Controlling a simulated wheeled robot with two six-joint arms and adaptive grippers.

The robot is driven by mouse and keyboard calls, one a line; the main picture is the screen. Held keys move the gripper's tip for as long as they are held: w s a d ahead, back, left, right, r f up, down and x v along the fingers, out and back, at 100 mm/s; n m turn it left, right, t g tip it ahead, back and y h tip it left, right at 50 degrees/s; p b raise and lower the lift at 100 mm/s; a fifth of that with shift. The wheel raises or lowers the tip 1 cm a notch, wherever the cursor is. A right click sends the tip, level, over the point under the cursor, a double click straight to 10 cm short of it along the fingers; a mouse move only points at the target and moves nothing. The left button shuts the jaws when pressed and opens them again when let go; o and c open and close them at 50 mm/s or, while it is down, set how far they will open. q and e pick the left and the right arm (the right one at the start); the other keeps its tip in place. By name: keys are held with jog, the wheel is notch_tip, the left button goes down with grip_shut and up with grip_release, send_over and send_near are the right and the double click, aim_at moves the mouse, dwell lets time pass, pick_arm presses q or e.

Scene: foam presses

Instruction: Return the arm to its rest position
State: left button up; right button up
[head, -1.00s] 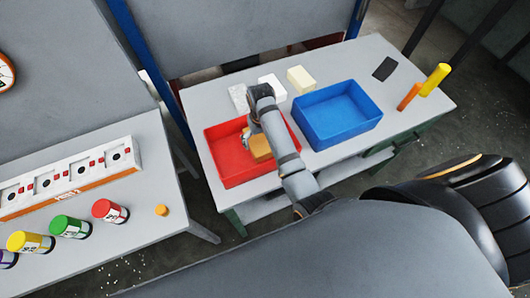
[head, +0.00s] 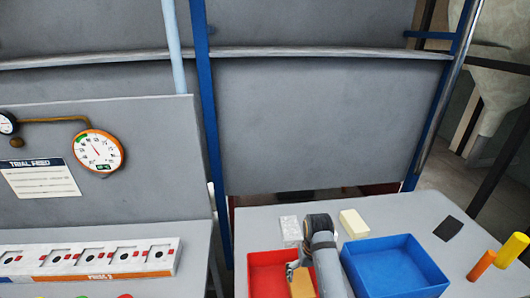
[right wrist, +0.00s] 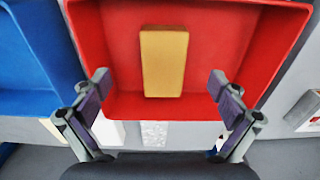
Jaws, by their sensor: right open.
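My right arm reaches over the red tray (head: 262,281), which is cut off by the bottom edge of the head view. My right gripper (head: 293,268) is over this tray. In the right wrist view the right gripper (right wrist: 159,82) has its two fingers wide apart with nothing between them. A tan-orange block (right wrist: 164,60) lies flat on the floor of the red tray (right wrist: 215,50), beyond the fingertips. The block also shows in the head view (head: 303,285), partly cut off. My left gripper is not in view.
A blue tray (head: 395,262) stands right of the red one. A cream block (head: 354,223), a speckled grey block (head: 290,229) and a dark pad (head: 448,228) lie behind. Orange (head: 481,265) and yellow (head: 512,249) cylinders stand at right. A dial gauge (head: 98,151) hangs left.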

jog(key=s+d+f+t, duration=0.1)
jog(key=s+d+f, duration=0.2)
jog(key=s+d, duration=0.45)
jog(key=s+r+t+h, duration=0.15)
jog(key=s+r, duration=0.25)
jog(key=s, duration=0.7)
jog(key=s+d+f+b, duration=0.15)
jog(key=f+b, duration=0.25)
jog(key=f, duration=1.3)
jog(key=s+d+f+b, duration=0.15)
jog(key=f+b, duration=0.25)
jog(key=f, duration=1.4)
jog(key=s+f+g+b, duration=0.1)
jog(key=s+f+b, duration=0.4)
jog(key=s+f, duration=1.3)
notch_tip(320, 180, down, 3)
jog(key=shift+s+d+r+y, duration=0.1)
jog(key=shift+s+d+y, duration=0.15)
jog(key=shift+d+y, duration=0.1)
jog(key=shift+g, duration=0.25)
